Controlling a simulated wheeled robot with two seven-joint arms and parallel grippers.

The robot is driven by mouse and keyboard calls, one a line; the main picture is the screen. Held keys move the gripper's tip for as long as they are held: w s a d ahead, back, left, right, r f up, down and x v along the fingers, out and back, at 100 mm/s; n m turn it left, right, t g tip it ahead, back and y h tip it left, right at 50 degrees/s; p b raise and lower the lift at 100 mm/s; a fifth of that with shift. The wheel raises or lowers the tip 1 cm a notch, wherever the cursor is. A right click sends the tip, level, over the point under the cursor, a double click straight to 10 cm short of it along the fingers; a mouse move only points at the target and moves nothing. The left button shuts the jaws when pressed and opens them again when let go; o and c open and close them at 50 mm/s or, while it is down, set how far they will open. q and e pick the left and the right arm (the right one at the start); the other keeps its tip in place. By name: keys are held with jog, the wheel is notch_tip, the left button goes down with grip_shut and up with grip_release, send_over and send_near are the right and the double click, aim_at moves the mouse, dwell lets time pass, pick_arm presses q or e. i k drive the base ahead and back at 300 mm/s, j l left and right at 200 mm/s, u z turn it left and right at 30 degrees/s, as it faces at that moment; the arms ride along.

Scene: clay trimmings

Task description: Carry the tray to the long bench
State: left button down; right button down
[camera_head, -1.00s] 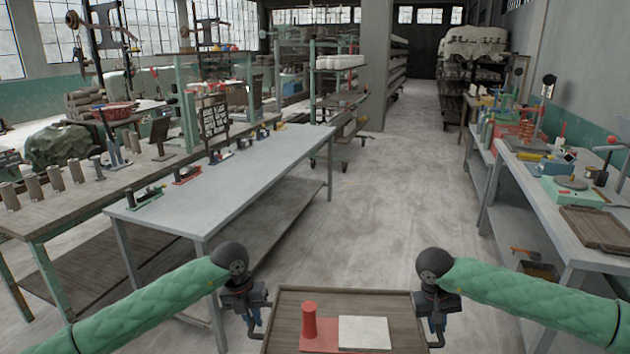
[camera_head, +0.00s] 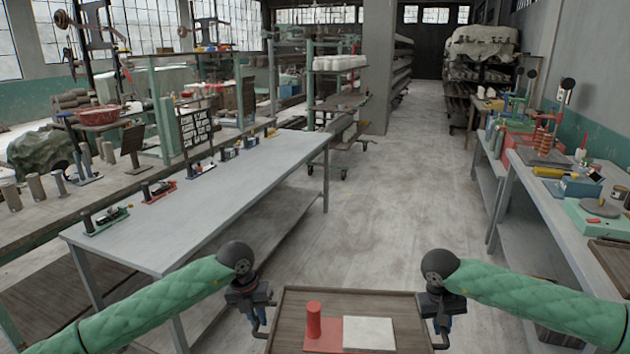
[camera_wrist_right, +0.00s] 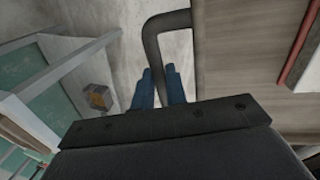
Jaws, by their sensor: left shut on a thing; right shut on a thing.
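The brown wooden tray (camera_head: 345,303) is held level in front of me at the bottom of the head view. A red plate with an upright red cylinder (camera_head: 314,318) and a pale square slab (camera_head: 368,333) lie on it. My left gripper (camera_head: 259,326) is shut on the tray's left handle. My right gripper (camera_head: 438,328) is shut on its right handle. In the right wrist view, the blue fingertips (camera_wrist_right: 160,88) close around the dark handle (camera_wrist_right: 152,45) beside the tray (camera_wrist_right: 240,50). A long grey bench (camera_head: 215,195) stands ahead to the left, with its middle top bare.
Several small tools stand along the bench's far edge, with a black lettered board (camera_head: 196,127) behind. A workbench with tools (camera_head: 560,200) runs along the right wall. The concrete floor (camera_head: 400,190) between them is clear. A shelf cart (camera_head: 340,110) stands beyond the bench.

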aim_at(200, 207)
jog(key=i, duration=3.65)
jog(key=i+u, duration=0.15)
jog(key=u, duration=0.15)
jog(key=i+l+u, duration=0.1)
jog(key=u, duration=0.25)
jog(key=i+u, duration=0.1)
jog(key=u, duration=1.7)
